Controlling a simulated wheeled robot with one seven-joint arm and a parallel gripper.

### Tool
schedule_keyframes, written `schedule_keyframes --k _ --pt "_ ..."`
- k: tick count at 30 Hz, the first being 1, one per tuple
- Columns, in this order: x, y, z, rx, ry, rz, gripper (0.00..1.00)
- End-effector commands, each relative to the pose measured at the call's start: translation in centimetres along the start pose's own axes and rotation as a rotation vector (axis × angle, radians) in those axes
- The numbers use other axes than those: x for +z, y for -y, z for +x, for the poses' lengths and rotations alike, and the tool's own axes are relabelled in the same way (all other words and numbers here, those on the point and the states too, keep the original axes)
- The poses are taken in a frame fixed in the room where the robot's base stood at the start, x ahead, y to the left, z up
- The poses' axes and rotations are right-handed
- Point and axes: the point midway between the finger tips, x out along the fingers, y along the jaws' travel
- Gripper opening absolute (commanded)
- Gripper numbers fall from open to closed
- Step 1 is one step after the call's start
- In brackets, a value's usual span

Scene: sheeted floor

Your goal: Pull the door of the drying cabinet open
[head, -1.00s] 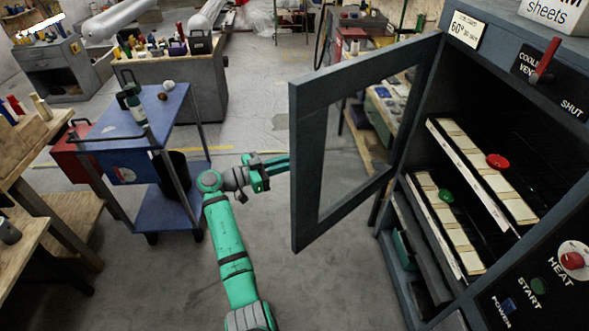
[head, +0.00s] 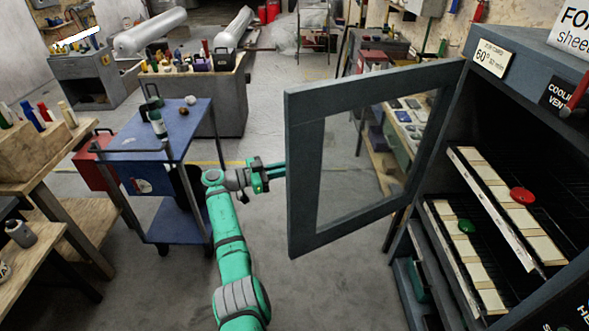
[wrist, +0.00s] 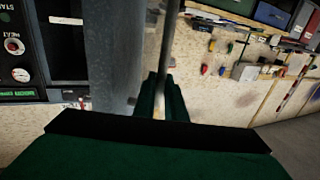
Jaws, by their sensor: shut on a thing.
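The drying cabinet (head: 505,68) stands at the right. Its glazed grey door (head: 304,165) stands well open, swung out to the left, and the trays inside show. My gripper (head: 277,173) is at the door's free left edge at mid height, its fingertips partly hidden by the frame. In the wrist view my gripper (wrist: 160,95) has its green fingers shut on a thin upright grey bar (wrist: 168,45), seemingly the door handle. The broad door frame (wrist: 112,50) shows to its left. The handle is hidden in the head view.
A blue cart (head: 180,125) stands left of my arm, and a wooden bench (head: 60,160) at far left. A grey workbench (head: 215,95) stands behind. Trays (head: 490,195) carry a red and a green piece. Floor beyond the gripper is clear.

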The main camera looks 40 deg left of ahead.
Motion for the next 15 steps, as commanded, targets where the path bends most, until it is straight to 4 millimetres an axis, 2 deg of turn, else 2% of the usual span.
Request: schedule_keyframes --k 8,9,15 --pt "0.35 -0.12 0.21 0.003 0.006 -0.004 0.00" --pt "0.34 -0.12 0.20 0.003 0.006 -0.004 0.18" --pt "0.21 0.02 -0.10 -0.001 0.004 -0.002 0.18"
